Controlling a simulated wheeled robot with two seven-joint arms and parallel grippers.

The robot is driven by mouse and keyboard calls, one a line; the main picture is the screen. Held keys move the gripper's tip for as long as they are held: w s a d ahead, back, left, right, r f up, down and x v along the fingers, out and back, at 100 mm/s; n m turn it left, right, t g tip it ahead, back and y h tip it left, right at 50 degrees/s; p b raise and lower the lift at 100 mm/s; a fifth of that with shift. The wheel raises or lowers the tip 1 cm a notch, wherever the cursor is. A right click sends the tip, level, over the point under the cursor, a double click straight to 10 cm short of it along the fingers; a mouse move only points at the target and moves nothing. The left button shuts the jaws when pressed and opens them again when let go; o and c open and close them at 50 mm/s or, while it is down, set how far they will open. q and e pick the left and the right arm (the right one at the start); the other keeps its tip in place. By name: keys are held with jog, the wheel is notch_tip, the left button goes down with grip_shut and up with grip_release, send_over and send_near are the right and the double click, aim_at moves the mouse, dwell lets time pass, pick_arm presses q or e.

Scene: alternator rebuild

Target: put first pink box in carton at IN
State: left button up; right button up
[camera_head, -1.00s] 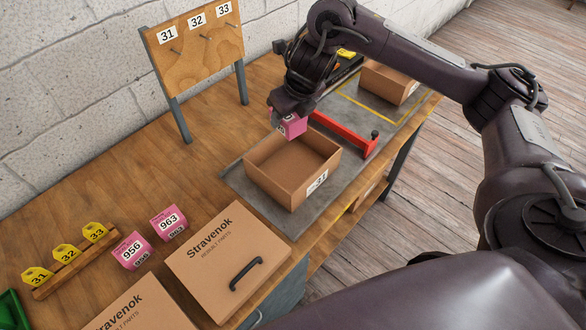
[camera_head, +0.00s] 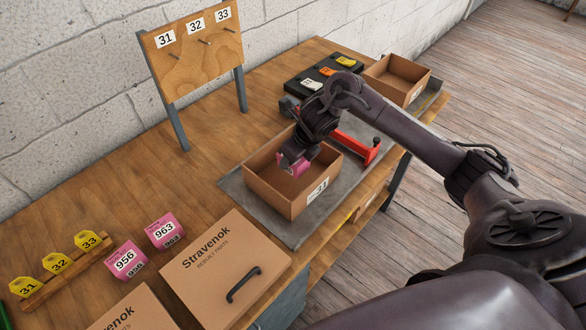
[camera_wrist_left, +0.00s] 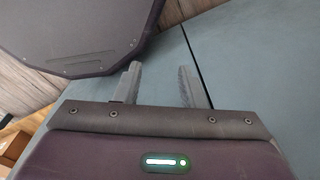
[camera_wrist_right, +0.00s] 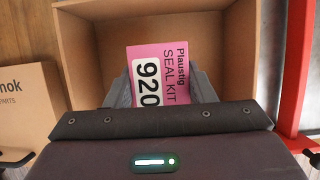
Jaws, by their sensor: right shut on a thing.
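A pink box marked 920 (camera_wrist_right: 160,75) is held between the fingers of my right gripper (camera_wrist_right: 160,95). In the head view the pink box (camera_head: 294,168) is inside the walls of the open carton marked 31 (camera_head: 278,188), under my right gripper (camera_head: 292,158). I cannot tell whether it touches the carton floor. The carton also shows in the right wrist view (camera_wrist_right: 95,45). Two other pink boxes, 956 (camera_head: 125,262) and 963 (camera_head: 164,231), stand on the bench at the left. My left gripper (camera_wrist_left: 160,82) is open and empty in the left wrist view.
A red stop bar (camera_head: 358,147) lies just right of the carton. Another open carton (camera_head: 398,77) stands at the far end. Closed Stravenok cartons (camera_head: 225,262) are in front. Yellow numbered tags (camera_head: 57,262) sit at left, below a pegboard (camera_head: 192,50).

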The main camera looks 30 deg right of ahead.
aim_at(293, 168)
notch_tip(293, 168, down, 5)
jog(key=shift+r, duration=0.1)
jog(key=shift+f, duration=0.2)
jog(key=o, duration=1)
jog(key=shift+c, duration=0.2)
jog(key=shift+r, duration=0.2)
jog(key=v, duration=1.1)
jog(key=shift+s+r, duration=0.25)
